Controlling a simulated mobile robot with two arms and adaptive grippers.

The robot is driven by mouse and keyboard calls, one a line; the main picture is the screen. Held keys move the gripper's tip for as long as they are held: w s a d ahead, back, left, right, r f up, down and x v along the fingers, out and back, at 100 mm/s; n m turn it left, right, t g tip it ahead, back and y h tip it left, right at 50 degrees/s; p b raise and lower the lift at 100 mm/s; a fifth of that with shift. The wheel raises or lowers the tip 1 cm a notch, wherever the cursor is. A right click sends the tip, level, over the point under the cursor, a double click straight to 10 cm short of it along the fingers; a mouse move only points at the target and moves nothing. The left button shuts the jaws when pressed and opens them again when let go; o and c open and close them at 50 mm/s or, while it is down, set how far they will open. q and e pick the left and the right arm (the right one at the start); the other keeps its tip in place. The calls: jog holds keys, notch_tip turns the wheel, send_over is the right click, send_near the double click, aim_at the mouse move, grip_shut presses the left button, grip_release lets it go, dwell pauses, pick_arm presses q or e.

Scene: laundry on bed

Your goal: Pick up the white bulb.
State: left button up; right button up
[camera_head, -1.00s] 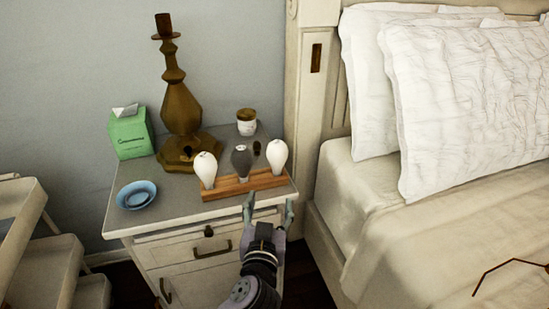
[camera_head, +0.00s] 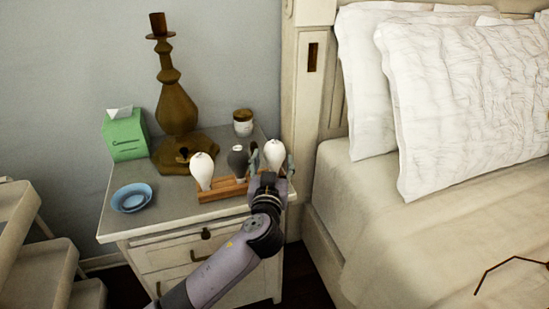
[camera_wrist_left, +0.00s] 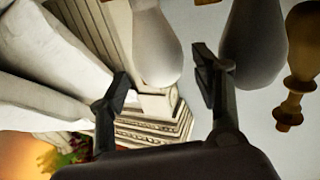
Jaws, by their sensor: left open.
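Two white bulbs and a dark grey bulb (camera_head: 237,160) stand on a wooden rack (camera_head: 221,190) on the nightstand. One white bulb (camera_head: 201,170) is at the rack's left end, the other (camera_head: 274,152) at its right end. My left gripper (camera_head: 272,165) is open, with a finger on either side of the right white bulb. In the left wrist view this white bulb (camera_wrist_left: 155,45) shows just beyond and between the open fingertips (camera_wrist_left: 163,82); the grey bulb (camera_wrist_left: 254,45) is right beside one finger. Whether the fingers touch the white bulb I cannot tell. My right gripper is not in view.
The nightstand (camera_head: 170,212) also holds a brown lamp base (camera_head: 175,105), a green tissue box (camera_head: 124,137), a blue bowl (camera_head: 132,198) and a small jar (camera_head: 243,122). The bed (camera_head: 400,225) with pillows is on the right, shelves (camera_head: 45,268) on the left.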

aim_at(274, 159)
pick_arm(q)
jog(key=w, duration=0.3)
jog(key=shift+w+d+f, duration=0.1)
jog(key=shift+w+d, duration=0.1)
jog(key=shift+w, duration=0.7)
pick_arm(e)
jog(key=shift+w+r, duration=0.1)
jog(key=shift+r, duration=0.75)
pick_arm(q)
jog(key=c, duration=0.9)
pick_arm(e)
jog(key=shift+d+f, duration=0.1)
